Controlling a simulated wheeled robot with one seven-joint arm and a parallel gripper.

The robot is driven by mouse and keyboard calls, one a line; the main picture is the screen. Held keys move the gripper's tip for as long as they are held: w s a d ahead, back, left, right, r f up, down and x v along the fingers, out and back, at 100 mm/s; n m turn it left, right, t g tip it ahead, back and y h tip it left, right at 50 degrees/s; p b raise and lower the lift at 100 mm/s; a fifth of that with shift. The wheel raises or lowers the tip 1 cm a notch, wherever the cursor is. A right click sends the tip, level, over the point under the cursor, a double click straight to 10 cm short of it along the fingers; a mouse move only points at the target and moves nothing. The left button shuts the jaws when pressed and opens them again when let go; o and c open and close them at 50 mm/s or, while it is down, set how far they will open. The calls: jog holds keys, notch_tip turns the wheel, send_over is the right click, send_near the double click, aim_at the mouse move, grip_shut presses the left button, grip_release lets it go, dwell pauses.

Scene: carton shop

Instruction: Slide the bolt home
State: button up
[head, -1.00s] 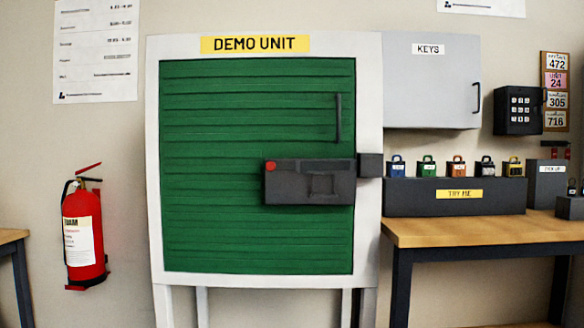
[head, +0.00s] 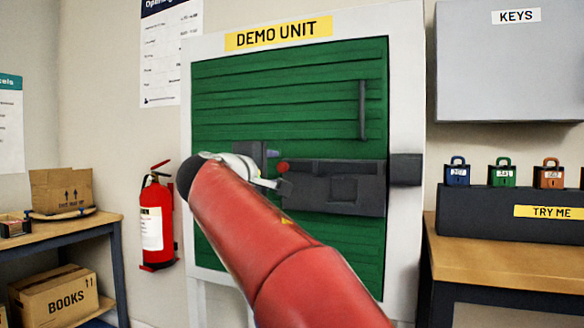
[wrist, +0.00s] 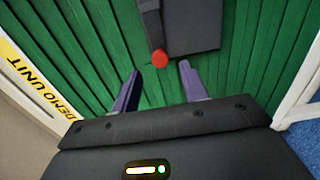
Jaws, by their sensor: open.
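The green door (head: 225,110) of the demo unit carries a dark grey bolt plate (head: 360,200) with a red knob (head: 283,167) at its left end. A dark keeper block (head: 405,169) sits on the white frame to the right of the plate. My gripper (head: 275,166) is at the left of the red knob, partly hidden by my red arm. In the wrist view my gripper (wrist: 159,78) is open, with two purple-grey fingers spread apart. The red knob (wrist: 160,58) shows just beyond the fingertips, between their lines, with nothing held.
A padlock stand (head: 465,212) with several padlocks is on the wooden bench at the right, under the grey key cabinet (head: 505,75). A fire extinguisher (head: 156,225) hangs left of the unit. A shelf table with cartons (head: 60,188) stands at far left.

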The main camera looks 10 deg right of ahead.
aim_at(281, 168)
jog(key=p+x, duration=0.1)
jog(key=x, duration=0.5)
jog(key=shift+w+d, duration=0.1)
jog(key=shift+w, duration=0.05)
grip_shut()
